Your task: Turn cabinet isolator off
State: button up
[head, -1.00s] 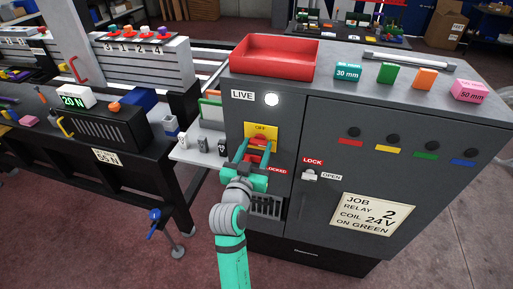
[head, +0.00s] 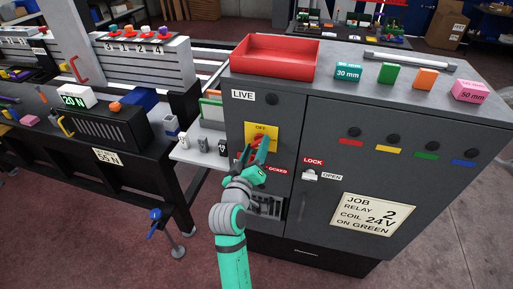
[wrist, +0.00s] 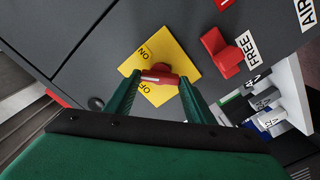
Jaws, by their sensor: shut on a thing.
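The isolator is a red handle (wrist: 160,76) on a yellow plate (wrist: 180,60) marked ON and OFF, on the front of the grey cabinet (head: 280,135). In the head view the plate (head: 262,129) shows its OFF mark at the top, and the handle is partly hidden by my gripper. My gripper (head: 260,149) is shut on the handle, with one finger at each end of it in the wrist view (wrist: 160,82). My gripper looks turned and tilted in the head view. The lamp (head: 272,99) beside the LIVE label is dark.
A red knob (wrist: 222,48) with a FREE label is close by in the wrist view. A door latch (head: 310,176) sits between LOCK and OPEN labels. A red tray (head: 275,60) and coloured blocks stand on the cabinet top. A small shelf (head: 190,155) juts out left.

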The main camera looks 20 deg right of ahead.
jog(key=n, duration=0.4)
jog(key=shift+a+f+n, duration=0.1)
jog(key=shift+n, duration=0.2)
jog(key=shift+w+n, duration=0.1)
jog(key=shift+n, duration=2.4)
jog(key=shift+a, duration=0.1)
jog(key=o, duration=1.1)
jog(key=v, duration=1)
jog(key=shift+s+a, duration=0.25)
jog(key=shift+s, duration=0.1)
